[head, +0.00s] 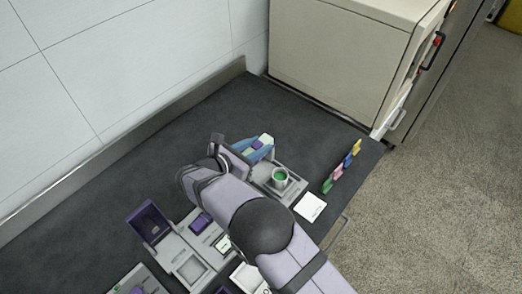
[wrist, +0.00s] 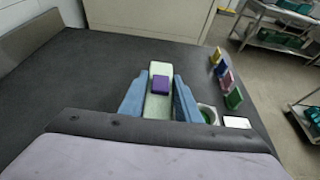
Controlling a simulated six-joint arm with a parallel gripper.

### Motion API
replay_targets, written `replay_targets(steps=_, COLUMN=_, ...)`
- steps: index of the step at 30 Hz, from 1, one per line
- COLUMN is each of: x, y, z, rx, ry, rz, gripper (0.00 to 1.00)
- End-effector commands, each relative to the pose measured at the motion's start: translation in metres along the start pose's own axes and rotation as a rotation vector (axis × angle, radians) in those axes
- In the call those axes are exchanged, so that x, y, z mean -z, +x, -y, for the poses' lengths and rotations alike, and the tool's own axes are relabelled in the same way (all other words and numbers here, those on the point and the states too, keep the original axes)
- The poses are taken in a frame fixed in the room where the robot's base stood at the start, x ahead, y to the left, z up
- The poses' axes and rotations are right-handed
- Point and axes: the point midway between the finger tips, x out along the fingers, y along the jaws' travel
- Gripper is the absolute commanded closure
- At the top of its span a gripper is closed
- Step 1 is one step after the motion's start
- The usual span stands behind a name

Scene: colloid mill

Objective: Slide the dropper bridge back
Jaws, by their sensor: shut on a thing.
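The dropper bridge (wrist: 157,104), a pale green bar with a purple block (wrist: 160,86) on top, lies between the two blue fingers of my gripper (wrist: 160,98) in the wrist view. The fingers are shut on it, one along each side. In the head view the bridge's pale end (head: 266,139) shows past my gripper (head: 257,149), above the grey mill base (head: 265,185). A grey cup with green contents (head: 281,176) stands on the base just to the front right of my gripper. My arm hides part of the base and the bridge's near end.
Several coloured tags (head: 343,167) stand in a row at the table's right edge, near a white card (head: 310,207). Grey units with purple parts (head: 178,240) stand at the front left. The dark table (head: 150,160) is clear at the back and left. A beige cabinet (head: 340,55) stands behind.

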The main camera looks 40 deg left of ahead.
Motion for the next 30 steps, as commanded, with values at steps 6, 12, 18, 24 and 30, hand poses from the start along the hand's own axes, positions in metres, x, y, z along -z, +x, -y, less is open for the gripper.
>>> replay_targets(steps=6, x=-0.003, y=-0.002, z=-0.003, rx=-0.009, ry=0.006, rz=-0.002, gripper=0.68)
replay_targets(steps=12, x=-0.002, y=-0.002, z=-0.003, rx=-0.007, ry=0.005, rz=-0.002, gripper=0.52)
replay_targets(steps=18, x=-0.002, y=-0.003, z=-0.002, rx=-0.006, ry=0.005, rz=-0.002, gripper=0.52)
replay_targets(steps=24, x=0.000, y=-0.018, z=-0.003, rx=-0.008, ry=0.004, rz=-0.002, gripper=0.52)
replay_targets(steps=30, x=0.000, y=-0.045, z=-0.003, rx=-0.009, ry=0.006, rz=-0.002, gripper=0.52)
